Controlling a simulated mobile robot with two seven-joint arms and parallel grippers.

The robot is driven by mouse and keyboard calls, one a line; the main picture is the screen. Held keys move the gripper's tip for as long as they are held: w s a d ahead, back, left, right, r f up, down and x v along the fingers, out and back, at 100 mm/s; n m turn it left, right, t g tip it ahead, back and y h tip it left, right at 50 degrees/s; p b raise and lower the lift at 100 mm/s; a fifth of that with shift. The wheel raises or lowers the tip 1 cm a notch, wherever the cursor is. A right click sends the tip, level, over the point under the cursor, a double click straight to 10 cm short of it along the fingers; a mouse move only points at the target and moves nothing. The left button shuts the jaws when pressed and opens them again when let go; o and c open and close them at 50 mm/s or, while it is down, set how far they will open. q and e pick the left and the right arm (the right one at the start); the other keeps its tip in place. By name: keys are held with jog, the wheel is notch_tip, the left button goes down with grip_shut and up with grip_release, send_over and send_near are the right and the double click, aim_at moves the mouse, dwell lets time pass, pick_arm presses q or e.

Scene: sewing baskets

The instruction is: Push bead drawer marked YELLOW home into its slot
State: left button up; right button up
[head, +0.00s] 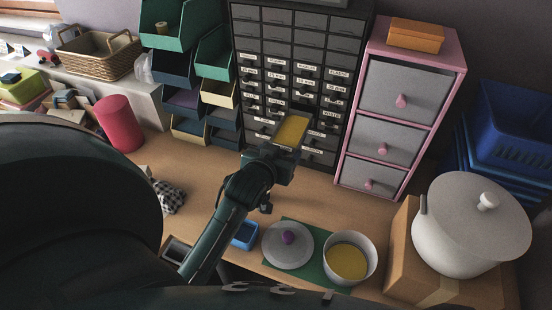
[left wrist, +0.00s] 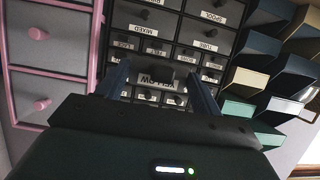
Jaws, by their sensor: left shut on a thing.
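The bead drawer marked YELLOW (head: 292,131) sticks out from the front of the dark drawer cabinet (head: 234,70), with its yellow contents showing from above. Its label (left wrist: 157,80) shows between my fingers in the left wrist view. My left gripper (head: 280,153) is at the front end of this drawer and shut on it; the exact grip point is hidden. In the left wrist view the two fingers (left wrist: 158,85) stand on either side of the label. How deep the drawer's back end sits in its slot cannot be told. My right gripper is not in view.
A pink-framed chest (head: 427,139) stands right of the cabinet, stacked open bins (head: 215,52) left of it. A pot with yellow contents (head: 348,260), a lid (head: 288,246) and a blue tray (head: 245,235) are near the front. Bare tabletop (head: 325,205) lies before the cabinet.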

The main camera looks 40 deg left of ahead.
aim_at(300, 115)
pick_arm(q)
jog(key=shift+w+a, duration=0.15)
jog(key=shift+w, duration=0.45)
jog(key=shift+w+a, duration=0.15)
jog(key=shift+w, duration=0.4)
jog(key=shift+w+a, duration=0.2)
jog(key=shift+w, duration=0.6)
jog(key=shift+w+a, duration=0.2)
jog(key=shift+w, duration=0.6)
jog(key=shift+w+a, duration=0.2)
jog(key=shift+w, duration=0.6)
jog(key=shift+w+a+b, duration=0.3)
jog(key=shift+w+b, duration=0.05)
jog(key=shift+w, duration=1.05)
jog(key=shift+w+a+b, duration=0.35)
jog(key=shift+w, duration=1.05)
jog(key=shift+w+a+b, duration=0.3)
jog(key=shift+w+b, duration=0.05)
jog(key=shift+w, duration=1.05)
jog(key=o, duration=1.3)
